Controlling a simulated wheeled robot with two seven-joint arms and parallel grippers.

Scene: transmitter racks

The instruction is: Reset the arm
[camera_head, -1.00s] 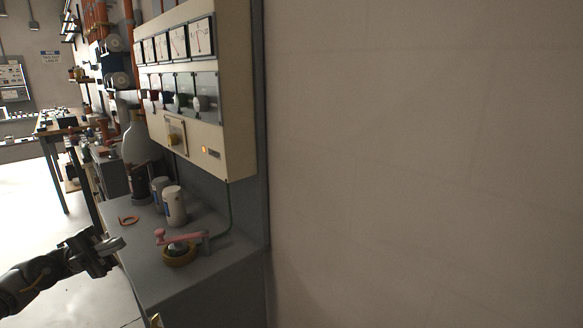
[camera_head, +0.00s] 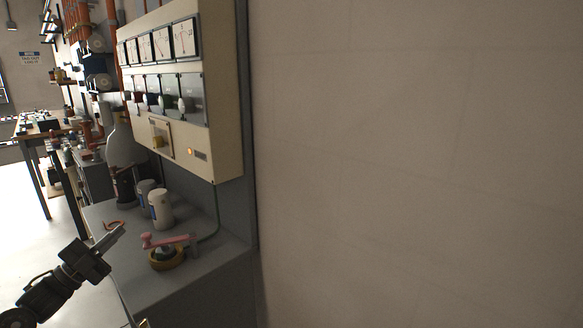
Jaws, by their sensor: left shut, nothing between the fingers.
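My left arm comes in from the lower left, and its gripper (camera_head: 116,236) is shut and empty. Its fingers point up and to the right, in front of the left edge of the grey cabinet top. In the picture the fingertips are just left of a crank with a pink handle (camera_head: 168,240) on a round brass-coloured base (camera_head: 165,259). I see a gap between the fingers and the crank.
A cream panel (camera_head: 222,130) with dials, switches and a lit orange lamp hangs above the grey cabinet top (camera_head: 205,265). A bare wall (camera_head: 420,160) fills the right. Open floor lies left.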

